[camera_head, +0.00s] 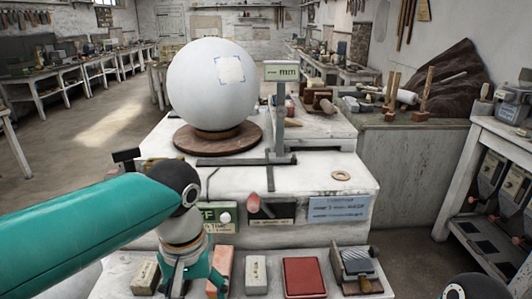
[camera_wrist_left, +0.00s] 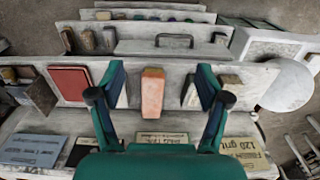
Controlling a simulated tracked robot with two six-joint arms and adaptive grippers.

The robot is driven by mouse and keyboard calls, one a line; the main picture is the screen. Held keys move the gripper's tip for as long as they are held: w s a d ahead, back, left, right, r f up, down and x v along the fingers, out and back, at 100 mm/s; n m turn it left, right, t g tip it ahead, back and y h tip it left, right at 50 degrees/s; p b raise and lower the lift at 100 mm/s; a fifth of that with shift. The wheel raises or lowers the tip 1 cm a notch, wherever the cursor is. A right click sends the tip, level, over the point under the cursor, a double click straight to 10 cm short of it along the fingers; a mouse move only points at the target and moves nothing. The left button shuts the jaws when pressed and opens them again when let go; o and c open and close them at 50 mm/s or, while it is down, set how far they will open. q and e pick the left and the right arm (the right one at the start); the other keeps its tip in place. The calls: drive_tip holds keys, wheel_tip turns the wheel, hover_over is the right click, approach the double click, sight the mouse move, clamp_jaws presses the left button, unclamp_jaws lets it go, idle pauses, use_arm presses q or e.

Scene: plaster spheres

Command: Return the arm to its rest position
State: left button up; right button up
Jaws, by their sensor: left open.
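My left arm (camera_head: 90,225) reaches in from the left, its teal link low across the head view and its wrist bent down over the front shelf. My left gripper (camera_head: 193,280) points down there, beside the pink block (camera_head: 221,266). In the left wrist view the two teal fingers of the gripper (camera_wrist_left: 160,98) are spread wide, with the pink block (camera_wrist_left: 152,93) visible between them and not clasped. I cannot tell how high the fingertips are above the shelf. A dark rounded part at the bottom right corner seems to be my right arm; its gripper is out of view.
A large white plaster sphere (camera_head: 213,84) rests on a brown round base (camera_head: 218,139) beside a gauge post (camera_head: 277,110). The front shelf (camera_head: 113,280) holds several blocks, including a red one (camera_head: 304,277). A rack (camera_head: 490,205) stands at right. Floor at left is open.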

use_arm(q)
wheel_tip(320, 180, down, 22)
drive_tip(key=d+h, duration=0.2)
drive_tip(key=s+a+f+h, duration=0.1)
drive_tip(key=s+f, duration=0.5)
drive_tip(key=f, duration=0.3)
drive_tip(key=s+a+f+n+h, duration=0.1)
drive_tip(key=s+f, duration=0.4)
drive_tip(key=f, duration=0.5)
drive_tip(key=shift+s+a+n+t, duration=0.2)
drive_tip(key=shift+s+n+t, duration=0.1)
drive_tip(key=shift+s, duration=0.05)
drive_tip(key=shift+f, duration=0.1)
